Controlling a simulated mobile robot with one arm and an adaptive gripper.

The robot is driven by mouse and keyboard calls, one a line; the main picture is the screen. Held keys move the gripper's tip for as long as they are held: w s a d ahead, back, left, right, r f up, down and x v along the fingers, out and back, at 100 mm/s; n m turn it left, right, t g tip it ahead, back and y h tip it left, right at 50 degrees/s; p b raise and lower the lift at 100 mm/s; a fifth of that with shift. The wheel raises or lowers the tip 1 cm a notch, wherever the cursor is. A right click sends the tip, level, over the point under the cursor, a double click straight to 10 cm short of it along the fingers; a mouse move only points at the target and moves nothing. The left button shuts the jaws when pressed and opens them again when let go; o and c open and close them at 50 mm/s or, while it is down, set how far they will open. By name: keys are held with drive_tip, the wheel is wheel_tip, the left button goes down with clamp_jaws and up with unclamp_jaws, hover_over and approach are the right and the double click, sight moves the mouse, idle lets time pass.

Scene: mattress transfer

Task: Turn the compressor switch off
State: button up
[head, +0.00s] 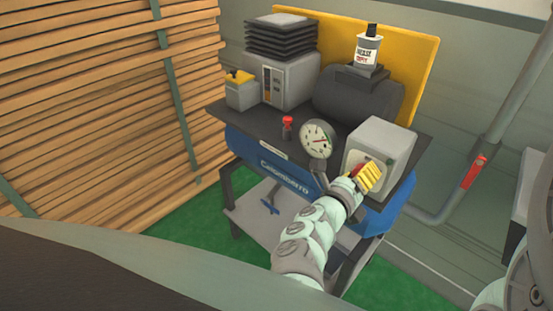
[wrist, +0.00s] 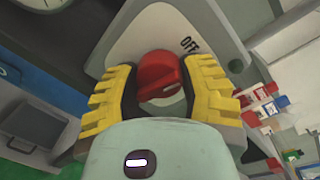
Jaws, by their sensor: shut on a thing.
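The compressor switch is a red rotary knob (wrist: 160,76) on the pale face of a grey box (head: 392,140). An "OFF" label (wrist: 188,44) is printed on the face, up and to the right of the knob in the wrist view. My gripper (wrist: 160,85) has yellow ridged fingers, one on each side of the knob, shut on it. In the head view my gripper (head: 366,176) is at the front face of the box and hides most of the knob. I cannot tell which mark the knob points to.
A round pressure gauge (head: 316,139) stands just left of the switch box. A small red-topped valve (head: 287,127), a black tank (head: 355,97) and a grey unit (head: 290,80) share the compressor top. Stacked planks (head: 100,90) stand at the left; a pipe with a red handle (head: 474,171) runs at the right.

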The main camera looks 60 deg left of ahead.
drive_tip(key=shift+w+r+n, duration=0.1)
drive_tip(key=shift+r+n, duration=0.05)
drive_tip(key=shift+n, duration=0.75)
drive_tip(key=shift+p, duration=0.3)
drive_tip(key=o, duration=1.2)
drive_tip(key=v, duration=1.2)
